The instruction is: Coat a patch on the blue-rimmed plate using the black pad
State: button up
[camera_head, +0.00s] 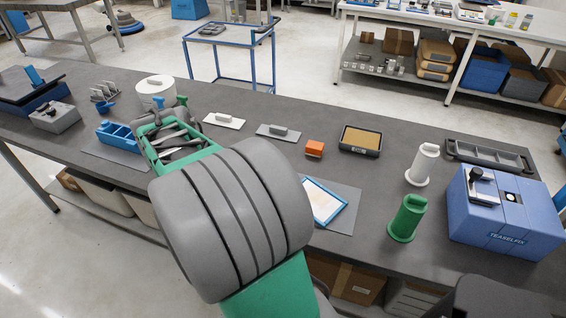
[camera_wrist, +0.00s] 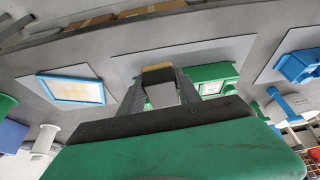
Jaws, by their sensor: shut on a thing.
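The blue-rimmed plate (camera_head: 325,202) lies on a grey mat right of my arm in the head view, partly covered by the arm. It shows whole in the wrist view (camera_wrist: 72,89), with a pale tan middle. My gripper (camera_wrist: 158,78) is shut on a small dark piece with a tan edge (camera_wrist: 157,67) at its fingertips. I cannot tell for sure that this is the black pad. The gripper is away from the plate, beside a green box (camera_wrist: 210,76).
A blue holder (camera_head: 117,135) stands left of the green box.

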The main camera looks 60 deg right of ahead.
jog(key=s+d+f+m+g+y, duration=0.1)
jog(key=s+d+m+g, duration=0.3)
jog(key=s+d+m, duration=1)
jog(key=shift+n, duration=0.9)
jog(key=shift+a+b+x, duration=0.2)
jog(key=shift+b+x, duration=0.4)
jog(key=shift+x, duration=0.45)
jog(key=shift+a+b+x, duration=0.2)
jog(key=shift+b+x, duration=0.35)
jog(key=shift+x, duration=0.5)
jog(key=shift+a+b+x, duration=0.2)
jog(key=shift+b+x, duration=0.4)
jog(key=shift+x, duration=0.4)
jog(key=shift+f+b, duration=0.65)
jog(key=shift+f, duration=0.3)
jog(key=shift+s, duration=0.15)
